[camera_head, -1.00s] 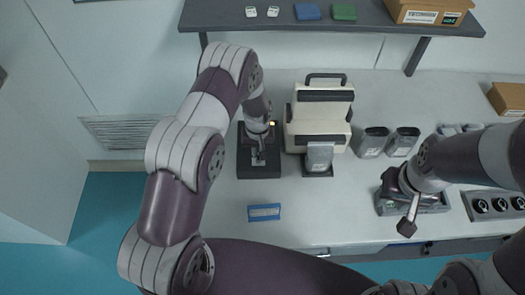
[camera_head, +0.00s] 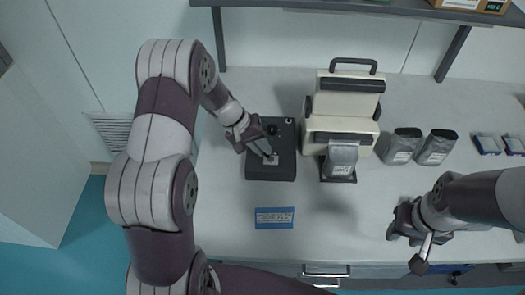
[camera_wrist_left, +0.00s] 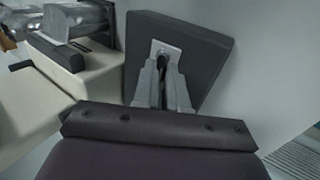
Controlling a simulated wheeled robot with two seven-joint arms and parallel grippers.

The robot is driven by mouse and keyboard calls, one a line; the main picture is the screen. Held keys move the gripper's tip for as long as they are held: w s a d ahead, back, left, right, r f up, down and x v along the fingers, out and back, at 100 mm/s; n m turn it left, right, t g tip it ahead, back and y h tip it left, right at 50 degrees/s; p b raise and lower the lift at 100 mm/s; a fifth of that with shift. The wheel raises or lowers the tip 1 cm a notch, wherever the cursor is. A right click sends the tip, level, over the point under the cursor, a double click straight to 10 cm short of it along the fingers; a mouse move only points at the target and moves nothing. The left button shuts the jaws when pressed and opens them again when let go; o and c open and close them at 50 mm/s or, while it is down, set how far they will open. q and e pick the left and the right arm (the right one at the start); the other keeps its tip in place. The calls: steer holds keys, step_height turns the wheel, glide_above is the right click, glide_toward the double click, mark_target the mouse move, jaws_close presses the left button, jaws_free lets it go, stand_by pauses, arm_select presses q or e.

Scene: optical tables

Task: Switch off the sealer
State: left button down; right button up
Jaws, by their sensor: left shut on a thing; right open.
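The sealer (camera_head: 341,112), a pale beige machine with a black top handle, stands at the back of the table. A black box (camera_head: 272,172) with a dark knob (camera_head: 272,130) and a small pale ring (camera_head: 289,121) stands to its left. My left gripper (camera_head: 268,157) comes down over the box. In the left wrist view its fingers (camera_wrist_left: 162,78) are shut on a small dark switch lever on the pale plate (camera_wrist_left: 172,48) of the box (camera_wrist_left: 195,50). The lever is mostly hidden between them. My right gripper (camera_head: 405,230) is open at the front right, away from the sealer.
A grey pouch (camera_head: 341,160) sits at the sealer's front. Two more grey pouches (camera_head: 403,146) (camera_head: 436,148) stand to its right. A blue label (camera_head: 274,218) lies in front of the box. A shelf (camera_head: 300,4) crosses the back. The table's front middle is clear.

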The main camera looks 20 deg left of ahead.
arm_select(q)
steer(key=shift+s+f, duration=0.2)
steer(key=c, duration=1.2)
jaws_free()
steer(key=shift+r, duration=0.1)
steer(key=shift+r, duration=0.1)
steer(key=p+v, duration=0.2)
steer(key=v, duration=1)
steer(key=shift+a+r+p, duration=0.15)
steer(key=shift+r+p, duration=0.05)
steer(key=shift+p, duration=0.1)
steer(key=shift+w, duration=0.1)
